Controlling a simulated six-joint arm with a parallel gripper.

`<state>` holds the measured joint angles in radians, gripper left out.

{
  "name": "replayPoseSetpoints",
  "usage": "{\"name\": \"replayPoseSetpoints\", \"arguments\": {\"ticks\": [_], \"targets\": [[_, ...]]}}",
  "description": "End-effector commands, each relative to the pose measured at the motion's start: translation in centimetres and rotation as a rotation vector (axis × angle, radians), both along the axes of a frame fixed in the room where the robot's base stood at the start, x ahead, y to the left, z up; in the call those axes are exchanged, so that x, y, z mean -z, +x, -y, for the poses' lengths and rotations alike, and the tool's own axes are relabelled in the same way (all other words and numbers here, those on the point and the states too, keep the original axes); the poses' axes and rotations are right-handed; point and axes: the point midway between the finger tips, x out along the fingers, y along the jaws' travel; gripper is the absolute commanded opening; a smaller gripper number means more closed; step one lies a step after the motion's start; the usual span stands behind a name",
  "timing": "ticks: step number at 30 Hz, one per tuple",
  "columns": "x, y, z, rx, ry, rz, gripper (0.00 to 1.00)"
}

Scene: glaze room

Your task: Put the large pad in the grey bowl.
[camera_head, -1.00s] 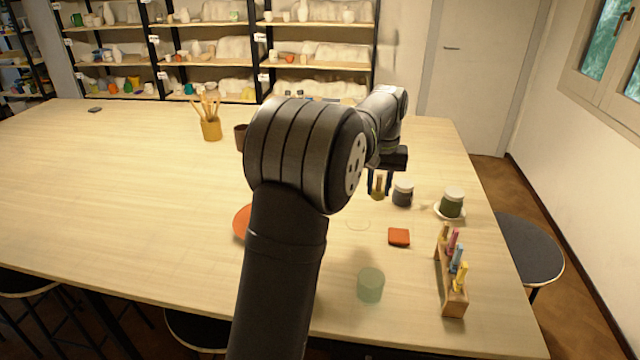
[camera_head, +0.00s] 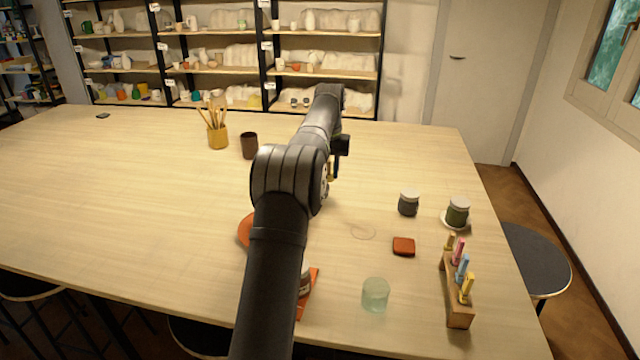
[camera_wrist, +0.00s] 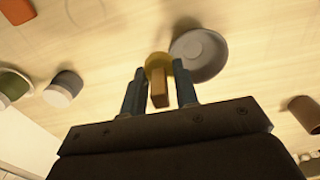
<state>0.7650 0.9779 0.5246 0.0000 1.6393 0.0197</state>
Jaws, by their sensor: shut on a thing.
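The large pad (camera_wrist: 157,63) has a round yellow part and a tan block-like handle, seen in the wrist view. My gripper (camera_wrist: 160,68) is shut on it, with a blue-grey finger on each side of the handle. The grey bowl (camera_wrist: 205,62) is round and shallow, just right of the pad in the wrist view, and the pad overlaps its left rim in the picture. The height of the pad above the table is hard to tell. In the head view my arm hides the bowl, and only a sliver of the pad (camera_head: 331,172) shows beside my gripper (camera_head: 334,170).
A dark jar (camera_head: 408,204), a green jar (camera_head: 457,212) on a saucer, a red sponge (camera_head: 403,247), a glass (camera_head: 375,294) and a wooden rack (camera_head: 457,290) stand to the right. A brown cup (camera_head: 249,146) and brush pot (camera_head: 217,138) stand behind left.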

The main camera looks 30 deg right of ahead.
Motion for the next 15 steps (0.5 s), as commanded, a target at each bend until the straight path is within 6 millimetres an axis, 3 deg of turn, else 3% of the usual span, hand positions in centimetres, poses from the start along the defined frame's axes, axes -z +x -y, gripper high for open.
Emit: {"name": "replayPoseSetpoints", "arguments": {"ticks": [6, 11, 15], "targets": [[1.7, 2.6, -0.8, 0.0, 0.0, 0.0, 0.06], [2.6, 2.8, -0.9, 0.001, 0.001, -0.001, 0.06], [4.7, 2.7, -1.0, 0.001, 0.002, -0.002, 0.06]]}}
